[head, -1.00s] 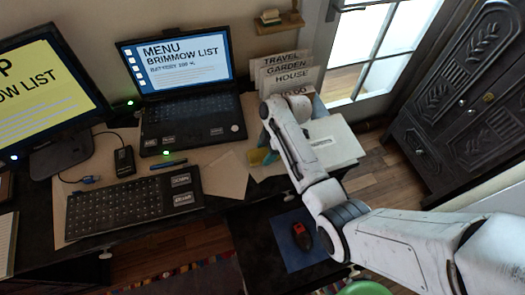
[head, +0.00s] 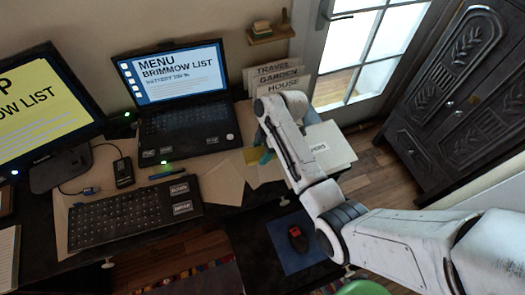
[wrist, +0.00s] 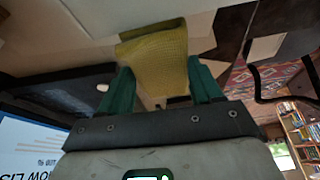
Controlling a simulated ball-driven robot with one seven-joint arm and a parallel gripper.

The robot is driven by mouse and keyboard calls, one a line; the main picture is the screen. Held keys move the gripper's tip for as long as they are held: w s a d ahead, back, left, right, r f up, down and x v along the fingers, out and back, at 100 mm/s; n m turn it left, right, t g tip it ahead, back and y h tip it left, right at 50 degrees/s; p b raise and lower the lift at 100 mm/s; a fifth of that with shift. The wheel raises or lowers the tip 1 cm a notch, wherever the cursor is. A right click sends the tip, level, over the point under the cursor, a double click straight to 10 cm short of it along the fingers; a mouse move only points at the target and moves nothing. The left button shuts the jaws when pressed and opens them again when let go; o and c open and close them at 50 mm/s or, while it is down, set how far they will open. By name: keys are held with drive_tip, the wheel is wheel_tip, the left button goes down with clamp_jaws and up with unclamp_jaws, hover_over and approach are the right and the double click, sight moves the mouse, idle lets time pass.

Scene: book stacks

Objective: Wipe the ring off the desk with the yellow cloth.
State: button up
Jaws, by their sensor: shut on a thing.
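The yellow cloth (wrist: 155,60) is pinched between the two green fingers of my gripper (wrist: 162,88) in the wrist view, spreading out past the fingertips. In the head view a small part of the cloth (head: 251,156) shows beside my gripper (head: 265,155), low over the right part of the desk, right of the laptop. I cannot tell whether the cloth touches the desk (head: 225,183). I cannot make out the ring in either view; my arm and the cloth hide part of the desk there.
A laptop (head: 185,125) stands left of my gripper, with a keyboard (head: 135,212) and mouse (head: 123,170) nearer. Upright labelled folders (head: 280,75) stand behind my arm, and a white paper stack (head: 330,147) lies to its right. A blue mat (head: 290,245) lies lower down.

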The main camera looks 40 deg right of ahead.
sight(258, 151)
drive_tip(key=shift+r, duration=1.5)
